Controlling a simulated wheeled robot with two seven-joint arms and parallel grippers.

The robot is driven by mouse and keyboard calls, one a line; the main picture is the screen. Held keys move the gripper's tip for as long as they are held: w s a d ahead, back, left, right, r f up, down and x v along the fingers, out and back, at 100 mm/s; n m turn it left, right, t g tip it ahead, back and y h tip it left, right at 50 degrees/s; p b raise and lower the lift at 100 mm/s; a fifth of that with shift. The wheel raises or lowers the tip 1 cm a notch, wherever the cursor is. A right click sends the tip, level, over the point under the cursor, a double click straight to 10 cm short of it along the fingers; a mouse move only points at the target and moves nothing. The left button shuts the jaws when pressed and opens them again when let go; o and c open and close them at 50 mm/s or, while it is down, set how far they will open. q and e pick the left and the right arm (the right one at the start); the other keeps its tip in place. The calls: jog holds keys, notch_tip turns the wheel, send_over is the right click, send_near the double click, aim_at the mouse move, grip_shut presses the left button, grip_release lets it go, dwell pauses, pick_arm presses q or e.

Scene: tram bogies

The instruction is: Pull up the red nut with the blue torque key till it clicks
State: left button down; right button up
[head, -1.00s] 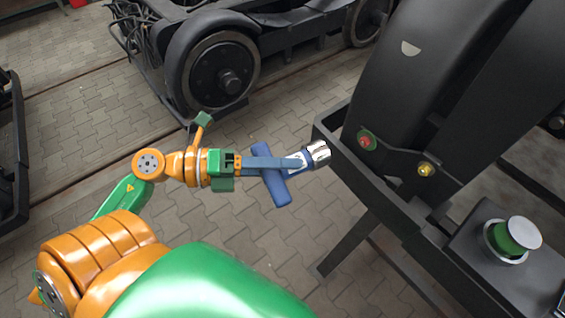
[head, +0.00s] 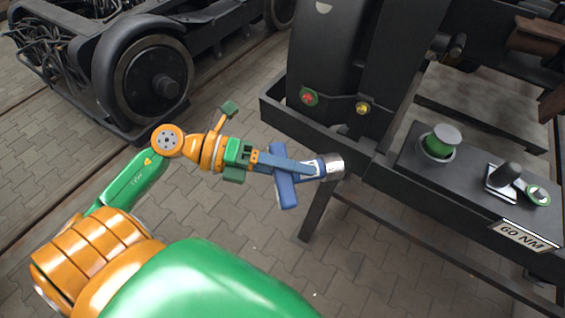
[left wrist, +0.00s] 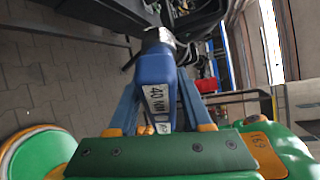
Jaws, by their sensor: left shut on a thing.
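In the left wrist view the key (left wrist: 156,78) sits between the two fingers and bears a label that seems to read 40 NM. The red nut (head: 309,97), in a green ring, is on the dark bogie frame (head: 330,128), up and left of the socket in the head view. The socket is apart from the nut. My right gripper is not in view.
A yellow nut (head: 362,108) sits right of the red one. A shelf (head: 410,165) at right carries a green, grey-topped knob (head: 440,142), a black-handled device (head: 503,178) and a 60 NM plate (head: 525,236). Another bogie wheel (head: 155,82) stands at the left. Paved floor is clear below.

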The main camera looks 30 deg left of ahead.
aim_at(308, 180)
pick_arm(q)
jog(key=shift+w+d+f+m+g, duration=0.3)
jog(key=shift+d+m+g, duration=0.25)
jog(key=shift+g, duration=0.35)
jog(key=m+g, duration=0.1)
jog(key=d+g, duration=0.1)
jog(key=shift+s+f+m+g, duration=0.15)
jog(key=shift+f+m+g, duration=0.1)
jog(key=shift+m+g, duration=0.1)
jog(key=shift+d+f+m+g+y, duration=0.2)
jog(key=shift+d+m+g+y, duration=0.1)
jog(key=shift+m+g+y, duration=0.3)
jog(key=w+a+f+m+g+y, duration=0.1)
jog(key=w+f+m+g+y, duration=0.15)
jog(key=m+y, duration=0.6)
jog(key=w+a+f+m+g+y, duration=0.1)
jog(key=f+m+g+y, duration=0.15)
jog(key=m+y, duration=0.65)
jog(key=w+a+r+m+t+h, duration=0.1)
jog(key=w+a+m+t, duration=0.2)
jog(key=a, duration=0.4)
jog(key=w+a+m+t+h, duration=0.2)
jog(key=w+a+m+t, duration=0.1)
jog(key=a+m+t, duration=0.3)
jog(key=shift+w+a+r+m+p, duration=0.2)
jog(key=shift+a+r+m+p, duration=0.25)
jog(key=shift+m, duration=0.4)
